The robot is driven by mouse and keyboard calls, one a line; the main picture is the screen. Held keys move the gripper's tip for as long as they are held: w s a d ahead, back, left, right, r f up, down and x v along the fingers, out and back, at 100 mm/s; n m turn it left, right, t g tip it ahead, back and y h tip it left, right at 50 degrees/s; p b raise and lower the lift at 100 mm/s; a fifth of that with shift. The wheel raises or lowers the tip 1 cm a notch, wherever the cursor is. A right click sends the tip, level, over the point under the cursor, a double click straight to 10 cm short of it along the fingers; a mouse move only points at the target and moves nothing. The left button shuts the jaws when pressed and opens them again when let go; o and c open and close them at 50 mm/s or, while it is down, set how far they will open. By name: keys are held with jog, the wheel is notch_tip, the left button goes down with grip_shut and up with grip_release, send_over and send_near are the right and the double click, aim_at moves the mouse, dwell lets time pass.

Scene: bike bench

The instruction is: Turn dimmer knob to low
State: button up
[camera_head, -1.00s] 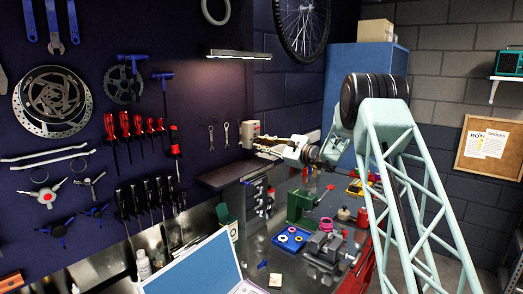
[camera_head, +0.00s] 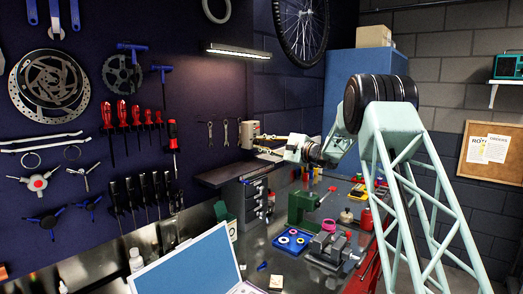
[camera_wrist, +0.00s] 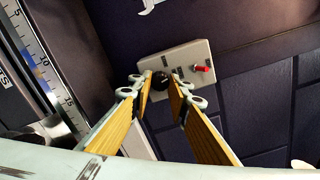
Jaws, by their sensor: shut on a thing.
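The dimmer knob (camera_wrist: 162,79) is a dark round knob on a pale control box (camera_wrist: 190,57) in the wrist view. My gripper (camera_wrist: 161,84) has its two yellowish fingers on either side of the knob, shut on it. Part of the knob is hidden by the fingertips, and I cannot read its setting. In the head view the pale box (camera_head: 250,131) is on the dark wall, and my gripper (camera_head: 266,143) reaches it from the right. The knob itself is too small to make out there.
A red toggle (camera_wrist: 203,69) sticks out of the box right of the knob. A lit lamp bar (camera_head: 237,50) is on the wall above. Below is a bench with small drawers (camera_head: 254,199), a green press (camera_head: 300,205), a vise (camera_head: 328,249) and a laptop (camera_head: 190,265).

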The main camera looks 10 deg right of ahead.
jog(key=shift+f+n+b, duration=0.2)
jog(key=shift+n+b, duration=0.2)
jog(key=shift+b, duration=0.15)
jog(key=shift+r+n+b, duration=0.1)
jog(key=shift+n+b, duration=1.2)
jog(key=shift+n, duration=2)
jog(key=o, duration=0.9)
jog(key=shift+r, duration=0.1)
jog(key=shift+v, duration=6.05)
